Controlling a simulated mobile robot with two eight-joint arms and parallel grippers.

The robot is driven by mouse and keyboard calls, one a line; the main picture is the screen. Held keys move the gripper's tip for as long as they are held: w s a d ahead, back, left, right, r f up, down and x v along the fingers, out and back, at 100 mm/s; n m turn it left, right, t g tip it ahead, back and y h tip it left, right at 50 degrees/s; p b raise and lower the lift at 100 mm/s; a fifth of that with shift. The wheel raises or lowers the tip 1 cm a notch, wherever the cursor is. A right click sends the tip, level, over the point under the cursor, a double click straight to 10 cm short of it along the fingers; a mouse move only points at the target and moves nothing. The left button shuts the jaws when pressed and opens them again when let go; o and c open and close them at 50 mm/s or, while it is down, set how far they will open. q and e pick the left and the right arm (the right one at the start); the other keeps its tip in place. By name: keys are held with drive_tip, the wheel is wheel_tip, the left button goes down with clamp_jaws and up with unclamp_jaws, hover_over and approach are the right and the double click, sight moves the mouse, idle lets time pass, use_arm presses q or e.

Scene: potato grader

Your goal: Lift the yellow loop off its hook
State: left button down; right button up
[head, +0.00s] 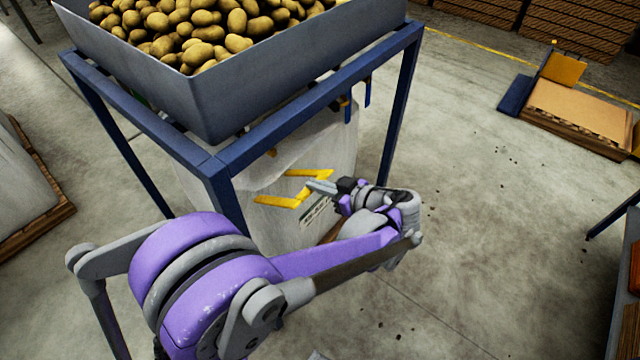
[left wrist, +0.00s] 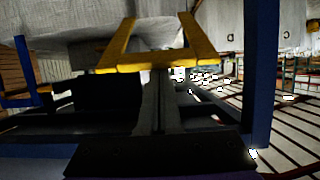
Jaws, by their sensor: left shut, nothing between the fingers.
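The yellow loop (head: 293,202) is a flat U-shaped strap that stands out from the side of a white bulk bag (head: 285,232) under the hopper. My left gripper (head: 312,185) is at the loop's outer end, with its fingers shut and nothing between them. In the left wrist view, the yellow loop (left wrist: 155,62) crosses just at the tips of the shut left fingers (left wrist: 160,80). I cannot tell whether they touch. No hook shows inside the loop in either view. Blue hooks (head: 347,106) hang from the frame, above and right of the loop. My right gripper is out of view.
A grey hopper (head: 290,75) full of potatoes stands on a blue frame (head: 300,98) above the bag. A blue leg (head: 400,110) stands behind my gripper. A pallet (head: 580,118) lies at the far right. The floor right of the frame is mostly clear.

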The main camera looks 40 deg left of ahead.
use_arm(q)
drive_tip(key=d+f+b, duration=0.3)
drive_tip(key=f, duration=0.2)
drive_tip(key=shift+s+f, duration=0.2)
drive_tip(key=shift+f, duration=0.05)
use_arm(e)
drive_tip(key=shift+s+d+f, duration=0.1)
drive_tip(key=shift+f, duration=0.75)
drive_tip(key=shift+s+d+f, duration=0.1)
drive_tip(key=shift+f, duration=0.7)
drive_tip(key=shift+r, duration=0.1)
use_arm(q)
wheel_tip(320, 180, up, 5)
drive_tip(key=a+p, duration=0.1)
drive_tip(key=p, duration=0.3)
drive_tip(key=d+b, duration=0.1)
drive_tip(key=d, duration=0.8)
drive_tip(key=shift+s+d+f, duration=0.2)
drive_tip(key=shift+s+f, duration=0.05)
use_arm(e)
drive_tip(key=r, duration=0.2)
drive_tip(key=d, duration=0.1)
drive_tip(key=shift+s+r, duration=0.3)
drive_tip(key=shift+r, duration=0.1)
